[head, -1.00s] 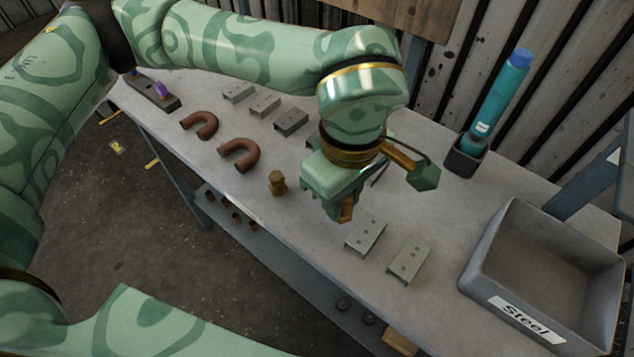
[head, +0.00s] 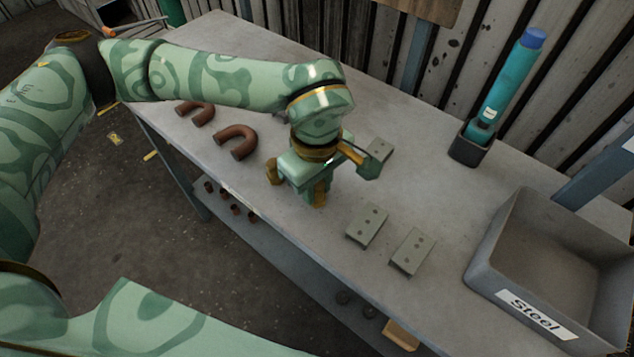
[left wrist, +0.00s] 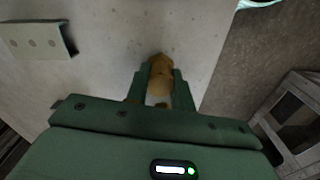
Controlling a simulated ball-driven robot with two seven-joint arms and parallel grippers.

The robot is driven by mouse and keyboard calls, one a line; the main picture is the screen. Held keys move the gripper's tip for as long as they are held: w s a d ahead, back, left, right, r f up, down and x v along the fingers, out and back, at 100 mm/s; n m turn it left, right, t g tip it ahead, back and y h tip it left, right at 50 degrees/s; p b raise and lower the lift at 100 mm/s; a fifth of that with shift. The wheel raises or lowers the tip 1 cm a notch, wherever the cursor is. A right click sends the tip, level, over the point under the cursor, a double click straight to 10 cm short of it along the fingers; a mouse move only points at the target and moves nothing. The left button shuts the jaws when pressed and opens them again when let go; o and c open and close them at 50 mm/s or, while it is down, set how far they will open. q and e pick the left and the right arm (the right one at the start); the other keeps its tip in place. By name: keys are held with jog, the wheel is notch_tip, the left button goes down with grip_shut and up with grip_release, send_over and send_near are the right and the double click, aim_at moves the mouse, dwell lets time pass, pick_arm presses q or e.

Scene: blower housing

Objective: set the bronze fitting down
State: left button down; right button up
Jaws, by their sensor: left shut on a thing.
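My left gripper (head: 318,202) is over the grey bench, pointing down, shut on a bronze fitting (head: 320,192). The same fitting (left wrist: 160,76) shows between the two green fingers in the left wrist view. Its lower end is at or close to the bench top; I cannot tell whether it touches. A second bronze fitting (head: 271,173) stands on the bench just left of the gripper, partly covered by it. My right gripper is not in view.
Two grey brackets (head: 367,225) (head: 412,251) lie right of the gripper, another (head: 379,149) behind it. Brown U-shaped pipes (head: 236,141) lie to the left.

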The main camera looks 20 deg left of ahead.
pick_arm(q)
jog(key=shift+f, duration=0.1)
jog(key=c, duration=1.2)
grip_release()
notch_tip(320, 180, up, 12)
jog(key=shift+r+p, duration=0.15)
jog(key=shift+p, duration=1.1)
